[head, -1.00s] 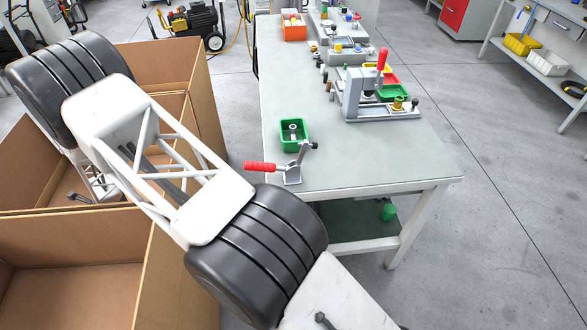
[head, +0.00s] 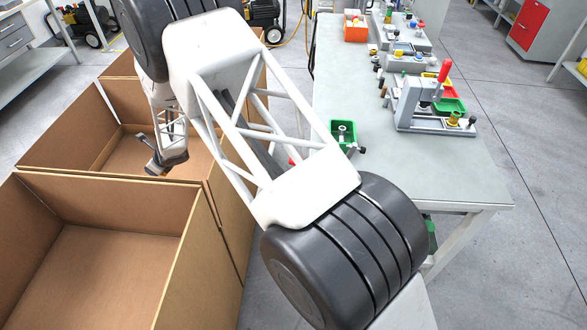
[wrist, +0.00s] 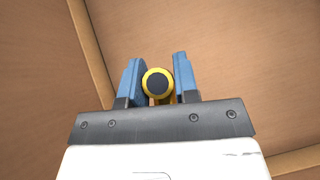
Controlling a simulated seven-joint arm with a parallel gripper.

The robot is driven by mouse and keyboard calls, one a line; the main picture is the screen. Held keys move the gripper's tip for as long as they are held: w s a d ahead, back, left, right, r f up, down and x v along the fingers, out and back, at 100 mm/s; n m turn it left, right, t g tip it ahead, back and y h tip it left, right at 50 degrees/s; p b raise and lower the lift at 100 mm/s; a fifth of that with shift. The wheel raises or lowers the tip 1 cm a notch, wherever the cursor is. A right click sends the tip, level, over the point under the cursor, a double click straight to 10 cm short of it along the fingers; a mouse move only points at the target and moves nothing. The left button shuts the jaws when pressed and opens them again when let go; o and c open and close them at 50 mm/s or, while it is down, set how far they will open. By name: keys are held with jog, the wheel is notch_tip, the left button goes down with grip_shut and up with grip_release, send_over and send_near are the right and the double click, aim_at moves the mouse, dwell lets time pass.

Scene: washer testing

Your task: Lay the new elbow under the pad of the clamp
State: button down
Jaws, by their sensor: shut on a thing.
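My gripper (wrist: 158,75) has its two blue fingers closed on a yellow elbow (wrist: 170,93). The elbow's dark round end faces the wrist camera, and the rest of it is mostly hidden. In the head view my gripper (head: 163,160) is small, pointing down above the open cardboard boxes left of the table. A second red-handled tool near the table's front is mostly hidden behind my arm.
A green bin (head: 332,127) stands on the table beside my arm. Tall cardboard box walls (head: 208,225) surround the gripper's area. More fixtures (head: 402,52) and an orange bin (head: 355,30) stand farther back. The table's front right (head: 450,180) is bare.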

jog(key=w+d+r+m+t+h, duration=0.1)
jog(key=d+r+m+t, duration=0.1)
jog(key=d+r, duration=0.65)
jog(key=w+d+r+m+t+h, duration=0.1)
jog(key=d+r+m, duration=0.35)
jog(key=d, duration=0.75)
jog(key=w+d+r+m+t, duration=0.1)
jog(key=d+r+t, duration=0.1)
jog(key=d+r, duration=0.75)
jog(key=s+d+f+m+t+h, duration=0.15)
jog(key=s+d, duration=0.45)
jog(key=d, duration=0.8)
jog(key=s+d+m+t+h, duration=0.1)
jog(key=s+d+m+h, duration=0.3)
jog(key=d, duration=1)
jog(key=s+d+f+m, duration=0.1)
jog(key=s+d+f, duration=0.4)
jog(key=d, duration=0.3)
jog(key=s+d+f+m+h, duration=0.1)
jog(key=s+d+f+m, duration=0.1)
jog(key=s+d+f, duration=0.3)
jog(key=shift+s+d+f, duration=0.15)
jog(key=shift+s+d, duration=1.35)
jog(key=shift+s, duration=0.2)
jog(key=shift+w, duration=7.15)
